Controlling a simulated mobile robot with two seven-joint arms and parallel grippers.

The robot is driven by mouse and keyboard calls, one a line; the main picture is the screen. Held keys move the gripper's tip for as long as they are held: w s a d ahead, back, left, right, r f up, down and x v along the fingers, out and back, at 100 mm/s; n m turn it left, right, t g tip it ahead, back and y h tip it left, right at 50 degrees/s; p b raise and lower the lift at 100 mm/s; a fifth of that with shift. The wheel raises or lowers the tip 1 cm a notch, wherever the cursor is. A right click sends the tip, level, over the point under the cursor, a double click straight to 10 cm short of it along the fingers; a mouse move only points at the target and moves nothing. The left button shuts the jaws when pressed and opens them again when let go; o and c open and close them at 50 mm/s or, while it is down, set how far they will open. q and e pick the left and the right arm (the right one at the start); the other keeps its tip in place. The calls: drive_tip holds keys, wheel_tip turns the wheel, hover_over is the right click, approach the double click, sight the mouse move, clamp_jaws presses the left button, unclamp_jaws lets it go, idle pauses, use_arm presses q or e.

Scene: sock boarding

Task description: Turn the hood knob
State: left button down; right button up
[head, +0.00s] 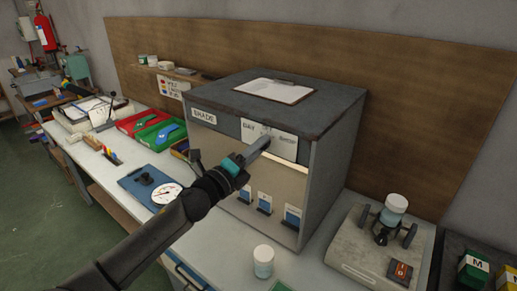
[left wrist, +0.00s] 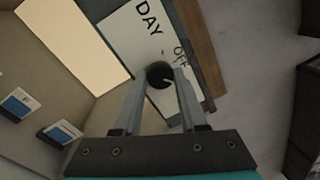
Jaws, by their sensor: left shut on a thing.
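The hood is a grey box (head: 332,160) with an open, lit front and a sign reading SHADE. A white label plate (head: 284,146) on its upper front carries the knob; in the left wrist view the plate (left wrist: 135,38) reads DAY and OFF. The round black knob (left wrist: 159,72) sits between my left fingertips, with a small pale mark at its lower right. My left gripper (head: 263,143) reaches the plate from the front and is shut on the knob; the gripper also shows in the left wrist view (left wrist: 160,82). The gripper hides the knob in the head view. My right gripper is not in view.
A clipboard (head: 275,90) lies on the hood's top. Blue cards (head: 292,216) stand inside it. A white-lidded jar (head: 263,261) stands in front, and a grey device (head: 376,248) to the right. Red (head: 136,121) and green trays and a dial gauge (head: 167,194) are to the left.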

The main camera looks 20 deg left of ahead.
use_arm(q)
drive_tip(key=shift+r, duration=0.15)
drive_tip(key=shift+c, duration=2.4)
unclamp_jaws()
drive_tip(key=shift+s, duration=0.1)
drive_tip(key=b+v, duration=0.2)
drive_tip(key=v, duration=1.3)
drive_tip(key=shift+a, duration=0.1)
